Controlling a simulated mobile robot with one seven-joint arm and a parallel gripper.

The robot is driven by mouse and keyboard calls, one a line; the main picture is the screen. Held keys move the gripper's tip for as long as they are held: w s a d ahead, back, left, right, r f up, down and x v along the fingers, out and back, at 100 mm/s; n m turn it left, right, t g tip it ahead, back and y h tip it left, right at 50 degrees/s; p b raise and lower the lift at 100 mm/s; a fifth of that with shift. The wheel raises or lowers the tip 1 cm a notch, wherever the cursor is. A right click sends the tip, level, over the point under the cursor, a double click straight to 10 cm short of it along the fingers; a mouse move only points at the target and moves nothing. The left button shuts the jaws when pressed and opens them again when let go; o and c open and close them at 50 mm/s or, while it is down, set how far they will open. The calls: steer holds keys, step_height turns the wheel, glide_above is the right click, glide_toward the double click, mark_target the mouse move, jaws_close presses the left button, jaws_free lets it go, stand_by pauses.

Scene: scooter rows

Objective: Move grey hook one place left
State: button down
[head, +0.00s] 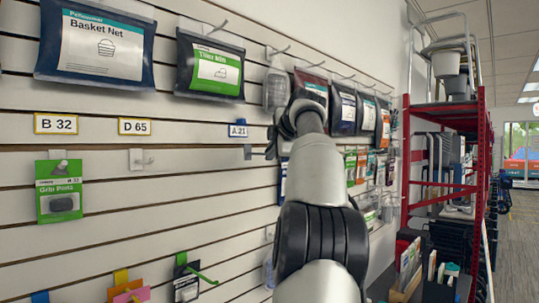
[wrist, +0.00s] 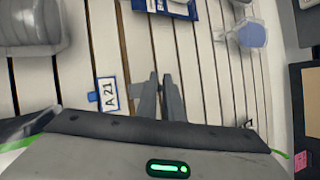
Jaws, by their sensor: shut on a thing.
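My gripper (head: 268,151) is at the slatted wall, just right of and below the A 21 label (head: 238,131). Its fingers are close together in the wrist view (wrist: 161,85), pointing at the wall. A small grey piece, which looks like the grey hook (head: 248,152), is at the fingertips under the A 21 label. My gripper is shut on it. The A 21 label also shows in the wrist view (wrist: 107,95), left of the fingers.
A green Grip Pads pack (head: 59,190) hangs under the B 32 label (head: 56,124). Large pouches, including Basket Net (head: 100,45), hang above. A red rack (head: 445,115) stands at right.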

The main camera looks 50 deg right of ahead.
steer(key=shift+s+r+b, duration=0.1)
steer(key=shift+s+b, duration=0.4)
steer(key=shift+s, duration=0.75)
steer(key=shift+a, duration=0.1)
steer(key=a+b, duration=0.8)
steer(key=a, duration=0.8)
steer(key=shift+a+f+b, duration=0.25)
steer(key=shift+a+b, duration=0.1)
steer(key=shift+a, duration=0.05)
stand_by(1.1)
steer(key=shift+p, duration=0.6)
steer(key=shift+w+p, duration=1.4)
steer(key=shift+w, duration=0.95)
stand_by(0.6)
